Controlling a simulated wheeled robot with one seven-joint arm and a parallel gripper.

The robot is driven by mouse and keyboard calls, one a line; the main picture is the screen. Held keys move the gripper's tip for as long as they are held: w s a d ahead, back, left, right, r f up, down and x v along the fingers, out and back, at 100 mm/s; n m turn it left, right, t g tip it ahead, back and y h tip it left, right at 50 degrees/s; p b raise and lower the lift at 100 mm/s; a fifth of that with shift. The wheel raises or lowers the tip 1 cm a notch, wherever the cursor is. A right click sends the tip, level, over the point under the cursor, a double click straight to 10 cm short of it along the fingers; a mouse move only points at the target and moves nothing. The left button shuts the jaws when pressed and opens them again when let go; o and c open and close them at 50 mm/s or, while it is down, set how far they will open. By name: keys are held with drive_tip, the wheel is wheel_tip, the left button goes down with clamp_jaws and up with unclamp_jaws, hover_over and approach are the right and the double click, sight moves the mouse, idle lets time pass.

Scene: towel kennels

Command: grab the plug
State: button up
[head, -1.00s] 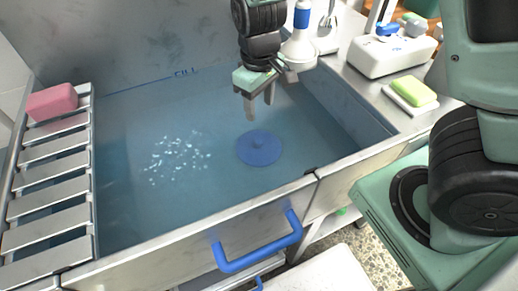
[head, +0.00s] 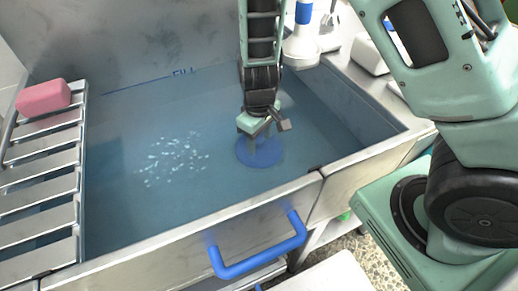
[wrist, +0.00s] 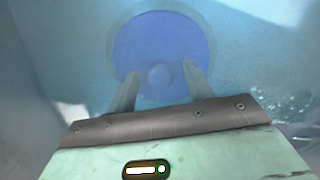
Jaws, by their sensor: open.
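The plug (head: 262,155) is a round blue disc under the water on the floor of the filled tub. In the wrist view the plug (wrist: 160,42) shows a small round knob at its near side. My gripper (head: 262,150) reaches down into the water over the plug. In the wrist view my gripper (wrist: 157,72) is open, with one finger on each side of the knob. Whether the fingers touch the knob or the disc I cannot tell. In the head view my gripper hides part of the plug.
The metal tub's front wall (head: 180,228) carries a blue handle (head: 262,252). A slatted rack (head: 40,178) with a pink block (head: 44,96) lies along the left side. Suds float left of the plug.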

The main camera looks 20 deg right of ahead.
drive_tip(key=shift+c, duration=0.3)
drive_tip(key=c, duration=1)
drive_tip(key=shift+c, duration=0.2)
